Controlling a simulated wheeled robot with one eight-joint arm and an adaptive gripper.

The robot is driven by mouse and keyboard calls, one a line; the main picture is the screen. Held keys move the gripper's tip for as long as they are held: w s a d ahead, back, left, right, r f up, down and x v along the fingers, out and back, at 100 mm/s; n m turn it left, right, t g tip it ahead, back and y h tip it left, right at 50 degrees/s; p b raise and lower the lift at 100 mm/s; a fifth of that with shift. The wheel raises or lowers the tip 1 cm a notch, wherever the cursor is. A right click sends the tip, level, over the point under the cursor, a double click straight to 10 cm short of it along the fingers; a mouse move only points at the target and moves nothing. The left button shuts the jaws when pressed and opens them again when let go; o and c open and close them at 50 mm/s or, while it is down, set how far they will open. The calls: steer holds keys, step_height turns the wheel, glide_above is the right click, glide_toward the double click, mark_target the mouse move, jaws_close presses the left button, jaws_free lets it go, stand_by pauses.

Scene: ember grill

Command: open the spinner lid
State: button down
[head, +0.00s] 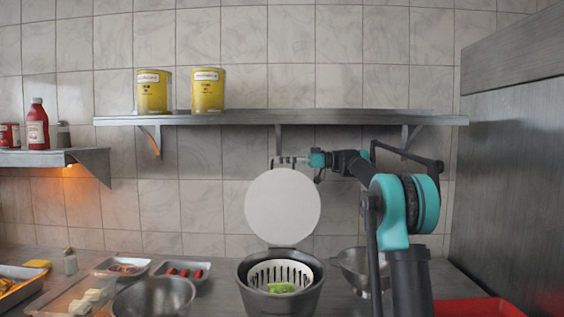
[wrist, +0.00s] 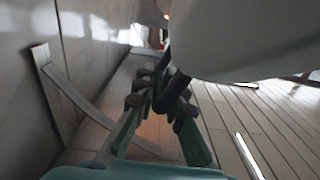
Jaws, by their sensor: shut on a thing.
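The round white spinner lid (head: 283,207) stands upright, raised on edge above the back of the dark spinner bowl (head: 251,297). The bowl is uncovered, and a white slotted basket (head: 263,272) with green leaves (head: 281,287) shows inside. My gripper (head: 289,161) is at the top edge of the lid, below the shelf. In the wrist view my gripper (wrist: 163,93) is shut on a dark bar-like handle beside the pale lid (wrist: 245,40). The exact contact of the fingertips is partly hidden.
A wall shelf (head: 350,118) with two yellow cans (head: 153,92) runs just above my gripper. Metal bowls (head: 155,297) flank the spinner. Trays with food (head: 184,271) stand to the left, and a red tray (head: 478,307) lies at the lower right.

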steer(key=s+n, duration=0.2)
steer(key=s, duration=0.4)
steer(key=shift+s+r, duration=0.2)
steer(key=shift+r, duration=0.25)
steer(key=c, duration=1.6)
jaws_free()
steer(key=shift+d, duration=0.15)
steer(key=d, duration=1.2)
